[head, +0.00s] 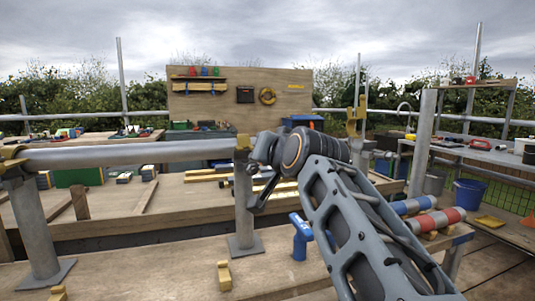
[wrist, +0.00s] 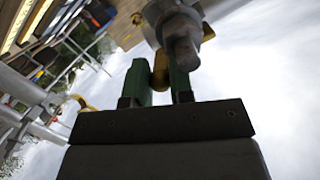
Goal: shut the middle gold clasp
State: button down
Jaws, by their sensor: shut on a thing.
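The middle gold clasp (head: 243,143) sits at the top of the middle grey post (head: 243,205), at the right end of the long grey pipe (head: 130,154). My gripper (head: 258,172) is right beside it, partly hidden by my wrist in the head view. In the wrist view my gripper (wrist: 159,68) has its green fingers shut on a gold part of the clasp (wrist: 160,72). A grey metal end (wrist: 184,48) lies just beyond the fingers. I cannot tell how far the clasp is closed. Another gold clasp (head: 11,160) is at the left post, and a gold clasp (head: 356,118) stands upright at the right.
A blue tool (head: 301,237) stands on the wooden bench below my arm. Blue and red rolls (head: 425,219) lie to the right. Small gold blocks (head: 224,275) sit near the front. The bench left of the middle post is mostly clear.

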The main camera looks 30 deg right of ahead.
jog(key=shift+w+f, duration=0.15)
jog(key=shift+f, duration=0.35)
jog(key=c, duration=1.2)
grip_release()
jog(key=shift+w+d, duration=0.1)
jog(key=shift+o, duration=1.1)
jog(key=shift+r, duration=0.15)
jog(key=shift+s+r, duration=0.1)
jog(key=shift+s, duration=0.1)
